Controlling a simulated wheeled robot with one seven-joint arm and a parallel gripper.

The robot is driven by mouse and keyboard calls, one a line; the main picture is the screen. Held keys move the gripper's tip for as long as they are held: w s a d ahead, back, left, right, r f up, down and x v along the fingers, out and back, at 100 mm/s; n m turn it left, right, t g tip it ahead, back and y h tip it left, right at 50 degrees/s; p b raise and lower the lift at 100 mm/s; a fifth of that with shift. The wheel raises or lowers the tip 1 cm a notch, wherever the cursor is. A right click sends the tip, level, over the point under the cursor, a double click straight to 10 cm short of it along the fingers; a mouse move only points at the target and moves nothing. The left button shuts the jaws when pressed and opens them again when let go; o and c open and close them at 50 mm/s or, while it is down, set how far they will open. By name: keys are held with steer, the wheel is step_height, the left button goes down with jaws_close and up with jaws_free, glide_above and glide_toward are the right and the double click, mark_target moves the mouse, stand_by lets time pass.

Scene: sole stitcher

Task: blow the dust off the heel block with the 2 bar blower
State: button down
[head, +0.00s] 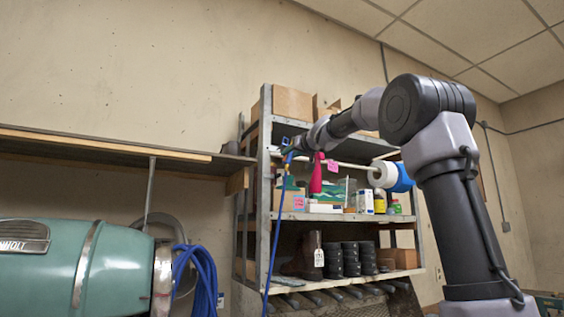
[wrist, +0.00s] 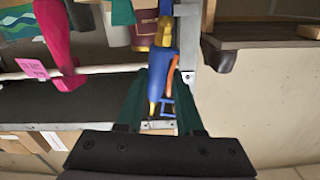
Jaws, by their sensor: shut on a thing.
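My gripper (wrist: 162,92) is shut on a blue blower (wrist: 157,82) with an orange lever and a yellow part, seen between the green fingers in the wrist view. In the head view my gripper (head: 291,151) is at the shelf's left post, and a blue hose (head: 273,225) runs down from it. A pink blower-like tool (head: 316,175) with a pink tag (head: 332,166) hangs on the white rail. It also shows in the wrist view (wrist: 58,40). I cannot read either pressure marking. I cannot make out the heel block in either view.
The metal shelf (head: 264,195) holds boxes, bottles, boots and black rolls close to my gripper. A green machine (head: 105,265) stands at the lower left, with a coiled blue hose (head: 204,275) beside it. A wall shelf (head: 110,146) juts out above the machine.

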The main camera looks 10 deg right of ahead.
steer(key=v, duration=0.8)
stand_by(0.5)
